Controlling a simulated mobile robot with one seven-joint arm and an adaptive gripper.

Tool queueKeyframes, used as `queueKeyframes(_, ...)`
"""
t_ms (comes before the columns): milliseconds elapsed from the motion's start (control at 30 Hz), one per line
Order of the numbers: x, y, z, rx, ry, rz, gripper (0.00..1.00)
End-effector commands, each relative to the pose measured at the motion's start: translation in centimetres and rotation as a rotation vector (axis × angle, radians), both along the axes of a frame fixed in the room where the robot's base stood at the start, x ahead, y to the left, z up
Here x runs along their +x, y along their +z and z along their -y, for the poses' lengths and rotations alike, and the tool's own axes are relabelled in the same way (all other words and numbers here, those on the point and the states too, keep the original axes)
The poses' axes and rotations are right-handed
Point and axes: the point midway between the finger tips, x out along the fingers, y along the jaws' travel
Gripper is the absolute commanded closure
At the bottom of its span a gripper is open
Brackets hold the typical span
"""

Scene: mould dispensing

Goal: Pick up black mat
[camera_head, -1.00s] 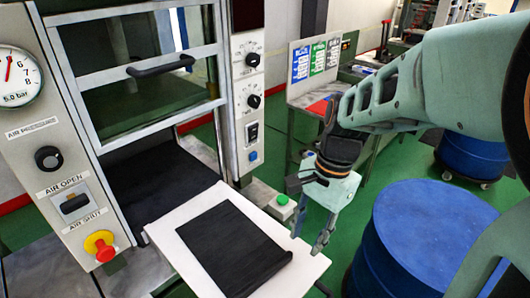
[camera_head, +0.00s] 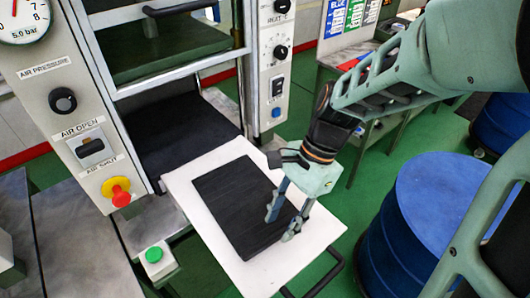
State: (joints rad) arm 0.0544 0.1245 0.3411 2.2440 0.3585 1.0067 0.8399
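The black mat (camera_head: 235,200) lies flat on a white board (camera_head: 190,178) that sticks out in front of the press. My gripper (camera_head: 280,228) is over the mat's right edge, pointing down. Its two fingers show a gap between them, so it looks open. Its fingertips overlap the mat's lower right part in the picture. I cannot tell whether they touch the mat or whether its edge lies between them.
The press has a dark opening (camera_head: 180,135) behind the board. A control panel (camera_head: 70,120) with a red stop button (camera_head: 120,195) stands left. A green button (camera_head: 153,254) is at lower left. A blue drum (camera_head: 440,205) stands right, with green floor (camera_head: 385,165) between.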

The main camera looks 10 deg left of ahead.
Motion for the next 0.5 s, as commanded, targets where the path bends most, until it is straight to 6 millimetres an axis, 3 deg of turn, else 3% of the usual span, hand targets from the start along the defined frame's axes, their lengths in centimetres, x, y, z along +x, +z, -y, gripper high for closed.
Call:
queueKeyframes(200, -0.6, -2.3, -0.6, -0.001, -0.001, -0.001, 0.67)
queueKeyframes(433, -0.6, -2.4, -0.6, -0.001, -0.001, 0.0, 0.67)
queueKeyframes(500, -0.6, -2.4, -0.6, -0.001, -0.001, 0.0, 0.74)
